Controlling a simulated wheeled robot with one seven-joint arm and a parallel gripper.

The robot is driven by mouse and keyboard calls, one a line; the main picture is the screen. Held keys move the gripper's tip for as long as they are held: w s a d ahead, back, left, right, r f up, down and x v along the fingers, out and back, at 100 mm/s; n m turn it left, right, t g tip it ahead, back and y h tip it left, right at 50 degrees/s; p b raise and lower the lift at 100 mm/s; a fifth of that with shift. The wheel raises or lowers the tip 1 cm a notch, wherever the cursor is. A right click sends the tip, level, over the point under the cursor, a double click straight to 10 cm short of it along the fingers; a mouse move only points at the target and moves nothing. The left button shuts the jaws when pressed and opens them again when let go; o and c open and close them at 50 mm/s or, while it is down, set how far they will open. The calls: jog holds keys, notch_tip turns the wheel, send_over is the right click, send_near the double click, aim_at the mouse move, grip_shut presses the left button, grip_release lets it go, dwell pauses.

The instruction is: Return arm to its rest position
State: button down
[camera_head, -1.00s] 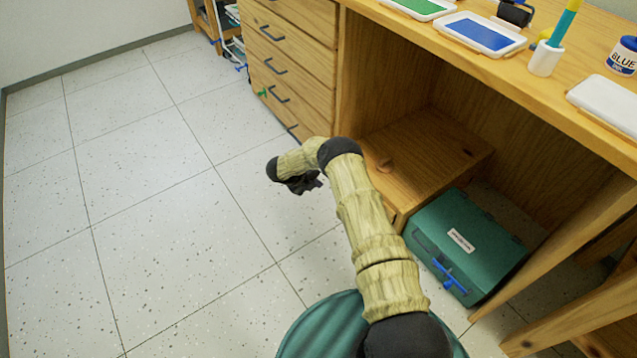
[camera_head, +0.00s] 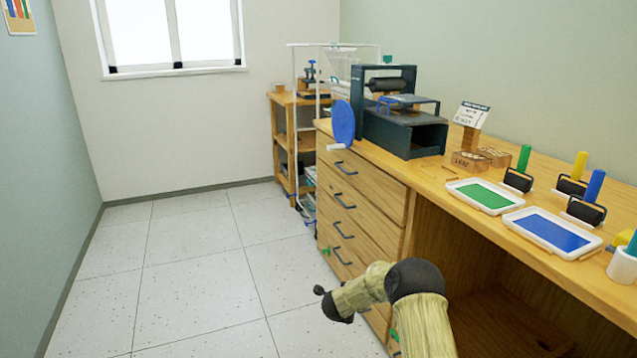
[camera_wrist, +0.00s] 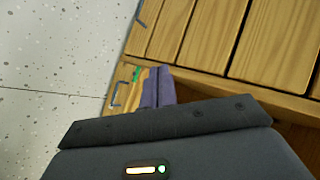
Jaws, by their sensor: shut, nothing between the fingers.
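My gripper (camera_head: 320,291) shows small and dark at the end of my bent arm, in the lower middle of the head view. It is in front of the wooden drawer unit (camera_head: 352,222), above the floor. In the wrist view my gripper's two grey-purple fingers (camera_wrist: 158,88) lie together, shut and empty. The drawer unit's wooden fronts (camera_wrist: 210,35) fill the upper right of that view. Whether the gripper touches the drawers cannot be told.
The worktop carries a dark press (camera_head: 405,130), a green ink tray (camera_head: 484,196), a blue ink tray (camera_head: 551,231) and several rollers. A wooden shelf (camera_head: 283,140) stands beyond the drawers. The tiled floor (camera_head: 190,270) at left is clear.

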jog(key=s+a+r+n+y+p, duration=0.1)
jog(key=s+a+r+n+y, duration=0.1)
jog(key=s+r+n, duration=0.5)
jog(key=s+a+r+n+y+p, duration=0.1)
jog(key=s+r+n+y+p, duration=0.15)
jog(key=r+n, duration=0.45)
jog(key=s+d+r+n+g+p, duration=0.1)
jog(key=s+d+r+n+g, duration=0.15)
jog(key=s, duration=0.75)
jog(key=s+d+r+n+g+p, duration=0.1)
jog(key=s+d+r+n+g, duration=0.2)
jog(key=s, duration=0.7)
jog(key=s+d+r+n+g+p, duration=0.15)
jog(key=s+r, duration=0.35)
jog(key=s, duration=0.6)
notch_tip(320, 180, up, 38)
jog(key=p, duration=3.7)
jog(key=shift+d+f+n, duration=0.2)
jog(key=shift+d+n, duration=0.1)
jog(key=shift+n, duration=0.1)
jog(key=shift+h, duration=0.25)
